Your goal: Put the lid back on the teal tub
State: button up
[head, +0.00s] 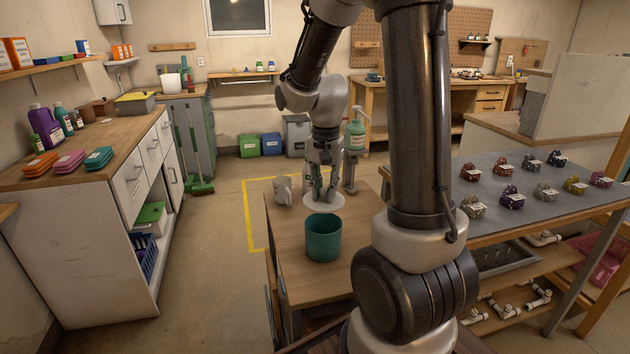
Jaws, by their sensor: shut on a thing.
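The teal tub (323,243) stands upright on the wooden table, its open top facing up. My gripper (323,192) points down just behind the tub. It is shut on a pale round lid (338,203), which looks about level. The lid is apart from the tub, beyond its rim in the picture. The fingers hide the middle of the lid, and I cannot tell whether it hangs above the table or touches it.
A pale mug (282,191) stands left of the lid. A green pump bottle (355,136) stands behind to the right. My own arm covers the table's right side. The wooden tabletop (291,236) is bare left of the tub. A grey bench (490,178) with several small labelled items lies right.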

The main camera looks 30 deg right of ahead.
jog(key=shift+f, duration=3.2)
jog(key=shift+f, duration=0.15)
jog(key=o, duration=1)
jog(key=o, duration=0.5)
jog(key=shift+r, duration=3.55)
